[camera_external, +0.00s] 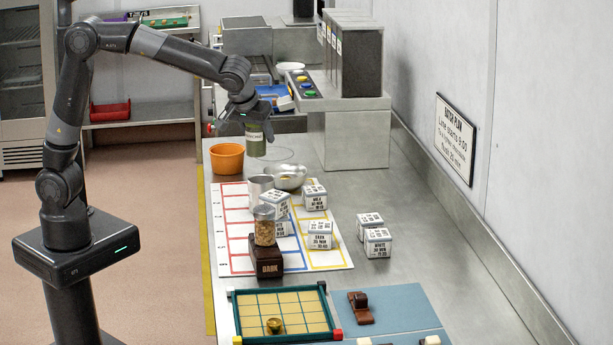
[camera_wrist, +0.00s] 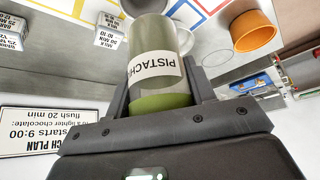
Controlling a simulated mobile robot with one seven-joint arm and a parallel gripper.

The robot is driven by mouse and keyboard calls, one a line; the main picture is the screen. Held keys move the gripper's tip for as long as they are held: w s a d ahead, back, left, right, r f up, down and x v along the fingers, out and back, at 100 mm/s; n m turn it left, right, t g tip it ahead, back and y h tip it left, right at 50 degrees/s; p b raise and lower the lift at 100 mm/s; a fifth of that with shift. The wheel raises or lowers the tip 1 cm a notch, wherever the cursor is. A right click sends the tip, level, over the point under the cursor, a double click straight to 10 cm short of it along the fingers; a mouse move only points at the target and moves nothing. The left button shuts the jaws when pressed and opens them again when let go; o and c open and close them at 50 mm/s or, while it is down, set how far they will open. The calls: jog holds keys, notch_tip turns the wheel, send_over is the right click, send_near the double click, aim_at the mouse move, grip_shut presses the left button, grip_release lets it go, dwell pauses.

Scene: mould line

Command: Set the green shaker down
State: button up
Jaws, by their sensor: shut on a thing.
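The green shaker (camera_external: 256,141) is a cylinder with a white label. In the wrist view the shaker (camera_wrist: 158,75) shows a label with the letters "PISTACH" and green contents at the end near my gripper. My gripper (camera_external: 252,117) is shut on it, with a finger on each side. In the external view it appears upright near the far part of the steel counter (camera_external: 345,185), beside an orange bowl. I cannot tell whether its base touches the counter.
The orange bowl (camera_external: 227,158) is just left of the shaker. White printed cubes (camera_external: 315,197) stand on and beside a colour-lined board (camera_external: 238,262). A machine (camera_external: 345,130) stands right. Bare counter lies right of the cubes.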

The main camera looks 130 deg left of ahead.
jog(key=s+d+n+g+h, duration=0.1)
jog(key=s+d+n+g, duration=0.1)
jog(key=s+d+n, duration=0.5)
jog(key=shift+m+g, duration=0.3)
jog(key=shift+m, duration=0.4)
jog(key=s+a+f, duration=0.2)
jog(key=a+f, duration=0.2)
jog(key=s+a+f, duration=0.2)
jog(key=a+f, duration=0.2)
jog(key=s+a+f, duration=0.1)
jog(key=a+f, duration=0.3)
jog(key=shift+s+a+f, duration=0.15)
jog(key=shift+s, duration=0.25)
jog(key=shift+f, duration=1.7)
jog(key=shift+f, duration=0.1)
jog(key=o, duration=1)
jog(key=shift+o, duration=0.2)
